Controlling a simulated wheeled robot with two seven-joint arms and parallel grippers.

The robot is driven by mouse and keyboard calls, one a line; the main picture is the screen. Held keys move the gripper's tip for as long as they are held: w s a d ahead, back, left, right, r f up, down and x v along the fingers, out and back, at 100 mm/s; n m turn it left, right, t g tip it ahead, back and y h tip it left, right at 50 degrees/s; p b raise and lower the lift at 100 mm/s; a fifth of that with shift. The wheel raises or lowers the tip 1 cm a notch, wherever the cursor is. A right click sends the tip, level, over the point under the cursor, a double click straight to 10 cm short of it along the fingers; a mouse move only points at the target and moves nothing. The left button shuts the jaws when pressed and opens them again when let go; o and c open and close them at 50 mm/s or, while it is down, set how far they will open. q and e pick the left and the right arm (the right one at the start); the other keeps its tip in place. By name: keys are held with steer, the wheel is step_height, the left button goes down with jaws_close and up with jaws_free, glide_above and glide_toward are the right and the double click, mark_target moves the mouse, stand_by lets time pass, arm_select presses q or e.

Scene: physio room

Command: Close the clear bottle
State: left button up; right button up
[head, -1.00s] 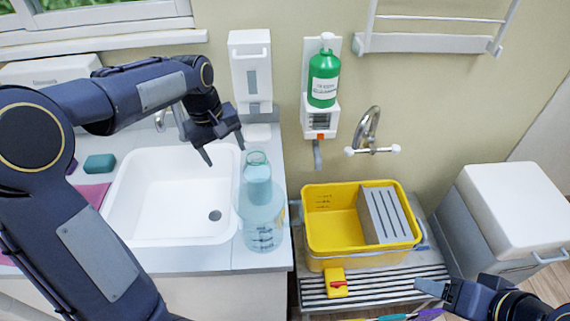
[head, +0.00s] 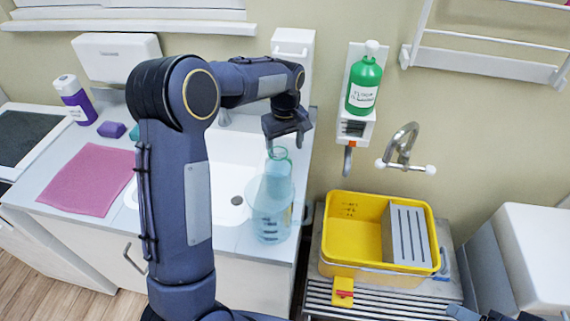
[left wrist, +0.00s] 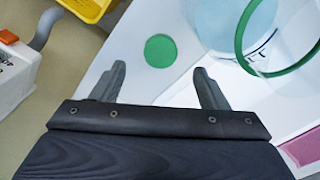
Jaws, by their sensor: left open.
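The clear bottle (head: 272,207) stands upright on the counter at the sink's right edge. It is pale blue and see-through, and its mouth is open. In the left wrist view its green-rimmed mouth (left wrist: 285,45) shows large at the upper right. A round green disc (left wrist: 160,51), which looks like a cap, lies on the white counter beside the bottle. I cannot make it out in the head view. My left gripper (head: 286,138) is open and empty, close to the bottle's mouth; in the wrist view its fingers (left wrist: 160,75) frame the disc, apart from it. My right gripper (head: 464,314) is cut off at the bottom.
The white sink (head: 230,170) lies left of the bottle. A yellow tub (head: 335,235) stands on a slatted rack to the right. A green pump bottle (head: 364,85) hangs on the wall. A pink cloth (head: 90,180) and a purple-labelled bottle (head: 75,100) are at left.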

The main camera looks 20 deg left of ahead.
arm_select(q)
steer(key=shift+f, duration=0.45)
steer(key=shift+a+f+p, duration=0.1)
steer(key=shift+f+p, duration=0.5)
steer(key=shift+f, duration=2)
steer(key=shift+c, duration=0.5)
steer(key=c, duration=1)
step_height(320, 180, up, 10)
steer(key=shift+b, duration=0.55)
